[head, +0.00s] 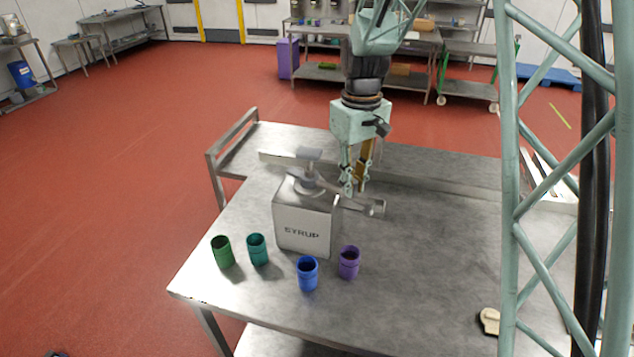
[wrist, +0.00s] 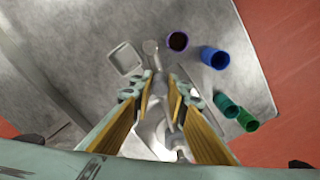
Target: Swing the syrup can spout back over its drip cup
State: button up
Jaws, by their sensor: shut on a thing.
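The grey metal syrup can (head: 304,226) stands upright on the steel table, its SYRUP label facing the front. Its spout (head: 374,208) reaches out to the right from the can top. In the wrist view the spout (wrist: 151,48) ends near a square, rimmed grey piece (wrist: 125,59) and the purple cup (wrist: 178,41). My gripper (head: 352,190) is right of the can top, shut on the spout arm between its fingertips (wrist: 160,87). The fingers partly hide the arm. I cannot tell which vessel is the drip cup.
A green cup (head: 222,252), a teal cup (head: 257,249), a blue cup (head: 307,273) and the purple cup (head: 349,262) stand in front of the can. A pale object (head: 490,321) lies at the front right. The table's right middle is clear.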

jog(key=shift+w+d+n, duration=0.45)
jog(key=shift+w+n, duration=0.3)
jog(key=shift+w, duration=0.15)
jog(key=shift+w+d+n, duration=0.45)
jog(key=shift+w+n, duration=0.3)
jog(key=shift+w, duration=0.1)
jog(key=shift+w+d+n+p, duration=0.1)
jog(key=shift+w+n+p, duration=0.2)
jog(key=shift+w+n, duration=0.1)
jog(key=o, duration=0.9)
jog(key=shift+r+p, duration=1.25)
jog(key=shift+r, duration=1.3)
